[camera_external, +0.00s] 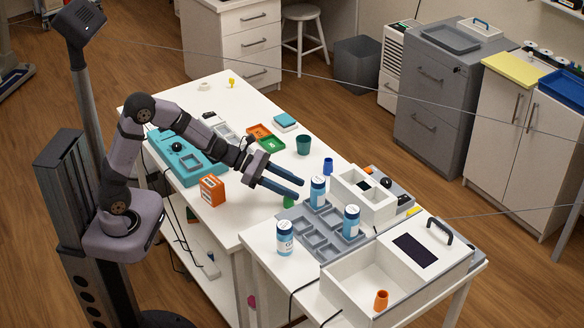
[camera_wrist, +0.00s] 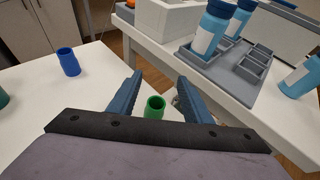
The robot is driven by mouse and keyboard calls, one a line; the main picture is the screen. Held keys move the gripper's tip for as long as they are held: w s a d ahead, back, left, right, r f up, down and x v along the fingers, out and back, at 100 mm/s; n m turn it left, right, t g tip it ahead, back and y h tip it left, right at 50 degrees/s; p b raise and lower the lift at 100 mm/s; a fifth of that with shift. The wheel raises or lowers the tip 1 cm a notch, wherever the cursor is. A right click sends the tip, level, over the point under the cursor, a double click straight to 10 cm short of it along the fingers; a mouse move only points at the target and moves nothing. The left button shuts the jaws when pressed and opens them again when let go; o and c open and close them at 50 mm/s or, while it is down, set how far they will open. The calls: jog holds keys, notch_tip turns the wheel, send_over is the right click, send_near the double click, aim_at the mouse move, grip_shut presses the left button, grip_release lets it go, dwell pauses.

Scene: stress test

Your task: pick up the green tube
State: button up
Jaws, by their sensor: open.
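The green tube (camera_wrist: 155,108) stands upright on the white table in the wrist view, its open top facing me. It appears between the two blue fingers of my gripper (camera_wrist: 158,95), which are spread apart and empty. In the external view a small part of the green tube (camera_external: 289,202) shows just below the fingertips of my gripper (camera_external: 302,188); the rest is hidden behind the fingers. I cannot tell whether a finger touches it.
A blue tumbler (camera_external: 328,165) and a dark green cup (camera_external: 303,145) stand farther back. An orange box (camera_external: 212,190) stands to the left. A grey sectioned tray (camera_external: 318,240) with several blue-capped bottles is at the right, beside a white box (camera_external: 362,196).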

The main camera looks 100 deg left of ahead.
jog(key=shift+f, duration=0.35)
notch_tip(320, 180, down, 3)
jog(key=shift+w+f, duration=0.1)
jog(key=shift+x, duration=1)
jog(key=shift+w, duration=0.4)
jog(key=c, duration=1.1)
